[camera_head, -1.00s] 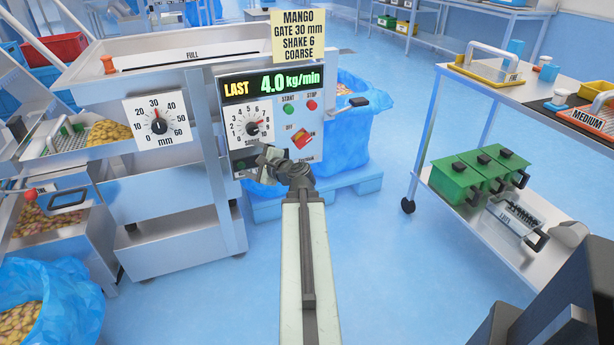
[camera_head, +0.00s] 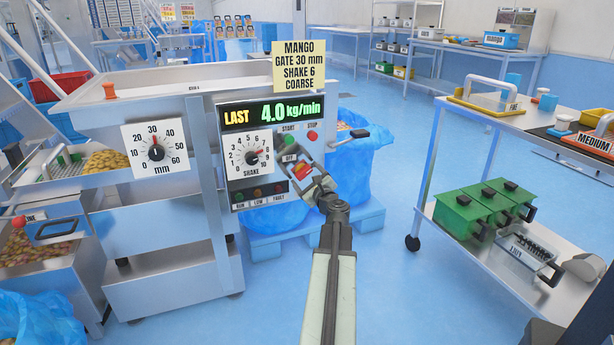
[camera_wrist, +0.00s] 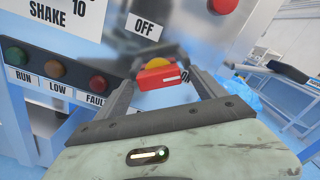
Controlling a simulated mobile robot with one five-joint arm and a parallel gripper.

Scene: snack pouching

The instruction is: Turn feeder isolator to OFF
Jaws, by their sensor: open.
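The feeder isolator is a red handle (camera_wrist: 158,75) on a yellow base (camera_wrist: 163,61), low on the right of the feeder's control panel. In the head view the red handle (camera_head: 301,169) is partly hidden by my gripper (camera_head: 304,182). An OFF label (camera_wrist: 144,27) sits above left of it; an ON label is mostly covered by a finger. In the wrist view my gripper (camera_wrist: 160,92) is open, with a finger on each side of the red handle. I cannot tell whether either finger touches it.
The panel also holds a SHAKE dial (camera_head: 252,157), a green START button (camera_head: 288,139), a red STOP button (camera_head: 312,136) and indicator lamps (camera_head: 258,193). A blue bag (camera_head: 352,165) stands behind the panel. A metal cart (camera_head: 470,115) stands at right, with clear floor between.

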